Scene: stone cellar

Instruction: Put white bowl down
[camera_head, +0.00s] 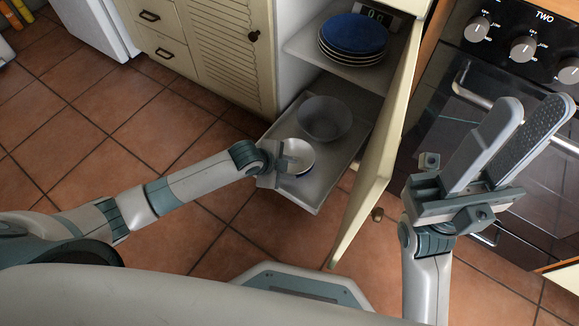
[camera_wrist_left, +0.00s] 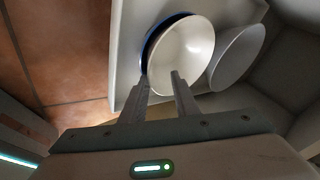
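The white bowl (camera_head: 299,153) rests in the pull-out drawer or lower shelf (camera_head: 313,196) of the cabinet, at its near left. In the left wrist view the white bowl (camera_wrist_left: 184,52) sits upright over a blue-rimmed dish (camera_wrist_left: 150,42), mostly hidden beneath it. My left gripper (camera_head: 287,163) is at the bowl's near left rim. In the wrist view its fingers (camera_wrist_left: 160,78) are spread apart, with the rim between them; the right tip overlaps the bowl's inside. Whether either touches the bowl is unclear. My right gripper (camera_head: 537,103) is open and empty before the stove.
A grey bowl (camera_head: 325,119) stands just behind the white one. Blue plates (camera_head: 354,34) are stacked on the shelf above. The open cabinet door (camera_head: 377,160) stands close on the right, between my arms. A stove (camera_head: 470,60) lies beyond it.

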